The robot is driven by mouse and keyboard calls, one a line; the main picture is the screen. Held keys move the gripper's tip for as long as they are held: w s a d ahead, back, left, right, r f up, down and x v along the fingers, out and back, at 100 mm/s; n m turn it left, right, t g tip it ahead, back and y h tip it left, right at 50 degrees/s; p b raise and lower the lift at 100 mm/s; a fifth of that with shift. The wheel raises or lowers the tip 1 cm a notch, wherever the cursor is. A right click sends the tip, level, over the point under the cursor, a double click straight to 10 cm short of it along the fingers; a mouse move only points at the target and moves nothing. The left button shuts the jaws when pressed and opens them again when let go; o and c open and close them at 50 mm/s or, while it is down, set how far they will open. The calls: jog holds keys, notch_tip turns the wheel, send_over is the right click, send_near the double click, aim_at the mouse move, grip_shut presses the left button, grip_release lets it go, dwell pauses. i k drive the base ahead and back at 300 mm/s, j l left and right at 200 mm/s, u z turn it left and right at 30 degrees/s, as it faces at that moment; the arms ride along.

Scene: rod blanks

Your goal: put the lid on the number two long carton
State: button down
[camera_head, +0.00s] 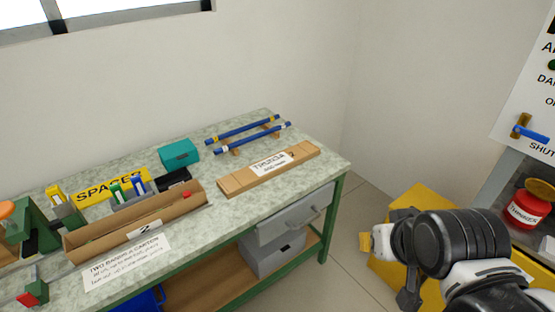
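The long brown carton (85,241) lies on the left part of the green bench. It bears a white label with a "2", and its top is open. Something small and red shows inside it near the right end. A flat, long brown cardboard piece (234,183) lies to its right, apart from it, near the bench's right end. It carries a white label and a dark mark like a "2"; it looks like the lid, but I cannot be sure. My gripper (388,268) is off the bench at lower right, away from both; its finger opening is unclear.
Two blue rods (240,132) rest on wooden supports behind the flat piece. A teal box (179,154), a yellow spacer sign (99,190) and small holders stand behind the carton. A printed card (128,264) lies in front. A yellow bin (403,203) stands on the floor by my arm.

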aim_at(180, 206)
jog(key=u, duration=1.6)
